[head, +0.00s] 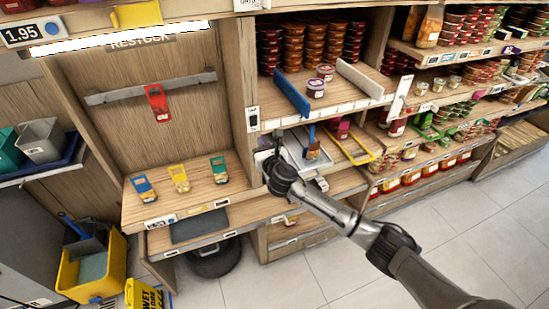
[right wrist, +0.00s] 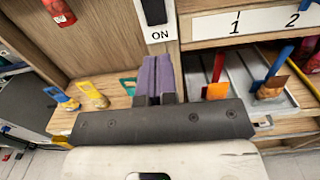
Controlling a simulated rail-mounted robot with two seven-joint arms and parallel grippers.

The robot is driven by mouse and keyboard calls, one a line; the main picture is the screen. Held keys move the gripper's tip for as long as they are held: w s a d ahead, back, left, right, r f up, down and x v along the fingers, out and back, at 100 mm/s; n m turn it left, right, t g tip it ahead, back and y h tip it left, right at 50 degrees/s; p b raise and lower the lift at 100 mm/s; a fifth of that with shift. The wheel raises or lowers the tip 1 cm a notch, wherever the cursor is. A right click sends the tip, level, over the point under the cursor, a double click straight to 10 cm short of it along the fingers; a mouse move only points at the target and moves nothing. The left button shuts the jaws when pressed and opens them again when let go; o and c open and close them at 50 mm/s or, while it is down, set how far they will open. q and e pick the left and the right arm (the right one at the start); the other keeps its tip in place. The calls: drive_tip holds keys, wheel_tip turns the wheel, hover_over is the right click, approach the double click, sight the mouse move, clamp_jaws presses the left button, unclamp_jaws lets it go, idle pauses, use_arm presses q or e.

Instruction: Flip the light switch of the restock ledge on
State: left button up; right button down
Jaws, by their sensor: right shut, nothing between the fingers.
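The light switch (head: 253,118) is a small dark and white plate on the wooden post at the right of the restock ledge (head: 190,205). In the right wrist view the switch (right wrist: 155,12) shows close up at the top, with its upper part cut off and an "ON" label below. My right gripper (head: 266,155) is just below the switch in the head view. Its purple fingers (right wrist: 156,78) are shut and empty, their tips just under the label, apparently apart from the switch. A white light bar (head: 120,38) above the ledge glows brightly. My left gripper is out of view.
Shelves of jars (head: 290,45) and trays lie right of the post. A yellow bucket (head: 92,268) stands on the floor.

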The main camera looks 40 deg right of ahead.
drive_tip(key=v, duration=0.8)
drive_tip(key=shift+f, duration=0.3)
